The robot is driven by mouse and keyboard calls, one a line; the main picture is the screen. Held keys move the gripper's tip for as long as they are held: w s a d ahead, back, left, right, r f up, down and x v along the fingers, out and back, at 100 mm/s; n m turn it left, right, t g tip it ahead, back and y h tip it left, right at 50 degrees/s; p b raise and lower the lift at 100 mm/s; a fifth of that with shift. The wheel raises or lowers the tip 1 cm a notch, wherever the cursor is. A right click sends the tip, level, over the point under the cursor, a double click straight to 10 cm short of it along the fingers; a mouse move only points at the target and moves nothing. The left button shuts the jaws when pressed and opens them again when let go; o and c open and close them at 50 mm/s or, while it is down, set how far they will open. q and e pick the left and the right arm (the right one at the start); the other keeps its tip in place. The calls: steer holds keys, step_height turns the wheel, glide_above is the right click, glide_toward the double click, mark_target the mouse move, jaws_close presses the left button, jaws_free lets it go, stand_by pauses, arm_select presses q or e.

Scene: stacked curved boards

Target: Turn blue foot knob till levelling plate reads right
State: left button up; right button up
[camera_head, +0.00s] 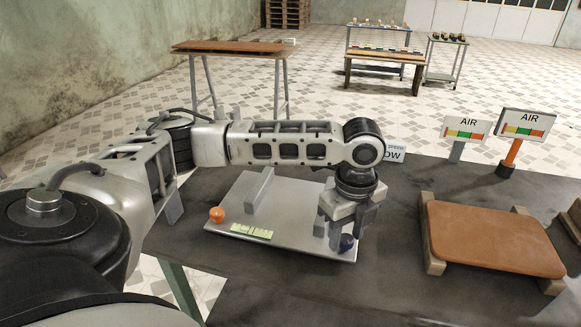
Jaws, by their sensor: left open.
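The levelling plate (290,232) is a flat grey metal plate on the dark table, with an upright fence on it. A pale green level strip (252,231) lies near its front edge; its reading is too small to make out. The dark blue foot knob (346,243) is at the front right corner, and an orange knob (217,214) is at the left corner. My left gripper (345,231) points down over the blue knob, open, with its fingers close around it. I cannot tell if they touch it. My right gripper is out of view.
A brown curved board (490,238) rests on wooden supports (434,266) at the right. Two AIR gauge signs (467,129) (525,124) stand behind it. A small sign (396,152) is partly hidden by my left arm. The table front is clear.

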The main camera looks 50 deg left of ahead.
arm_select(q)
steer(key=c, duration=0.6)
steer(key=shift+c, duration=0.2)
steer(key=shift+m+p, duration=1.6)
steer(key=shift+p, duration=0.2)
steer(key=shift+m+p, duration=1.1)
steer(key=shift+p, duration=0.05)
